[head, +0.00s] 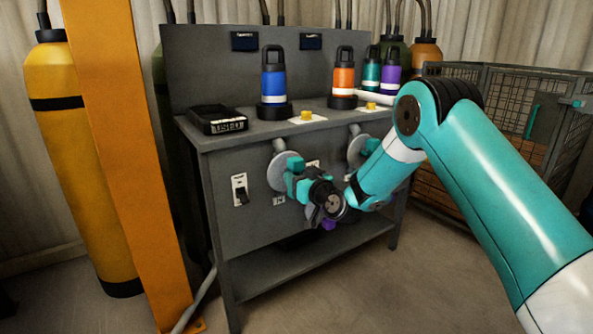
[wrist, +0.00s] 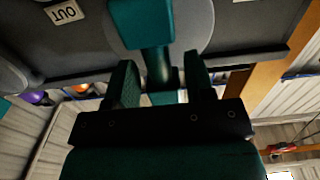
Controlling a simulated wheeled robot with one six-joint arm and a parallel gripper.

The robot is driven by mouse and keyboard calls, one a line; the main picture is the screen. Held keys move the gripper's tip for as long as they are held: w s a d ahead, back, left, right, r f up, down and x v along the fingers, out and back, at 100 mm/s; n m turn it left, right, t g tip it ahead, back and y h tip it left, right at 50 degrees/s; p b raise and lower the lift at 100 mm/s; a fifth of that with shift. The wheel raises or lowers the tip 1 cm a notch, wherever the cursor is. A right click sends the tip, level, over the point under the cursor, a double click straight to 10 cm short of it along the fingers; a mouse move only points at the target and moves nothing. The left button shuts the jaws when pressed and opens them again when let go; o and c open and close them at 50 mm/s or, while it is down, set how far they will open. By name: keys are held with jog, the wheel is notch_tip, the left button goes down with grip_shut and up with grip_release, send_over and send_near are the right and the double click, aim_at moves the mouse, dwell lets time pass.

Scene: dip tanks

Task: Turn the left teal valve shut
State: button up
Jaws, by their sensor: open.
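The left teal valve (head: 294,163) sits on a round grey plate (head: 276,172) on the front of the grey bench. My gripper (head: 303,188) is right at it, partly covering it in the head view. In the wrist view the valve's teal block (wrist: 143,22) and its stem show in front of the grey disc. My open gripper (wrist: 160,72) has one finger on each side of the stem in that picture. I cannot tell whether the fingers touch it. The right valve (head: 369,146) is partly hidden behind my arm.
Blue (head: 274,83) and orange (head: 343,78) bottles stand on the bench top (head: 247,136), near a black tray (head: 216,120). A switch (head: 240,189) is left of the valve. An orange post (head: 125,150) rises at the left. A wire cage (head: 535,110) stands right.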

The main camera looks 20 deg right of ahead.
jog(key=shift+x, duration=0.8)
jog(key=shift+d, duration=0.1)
grip_shut()
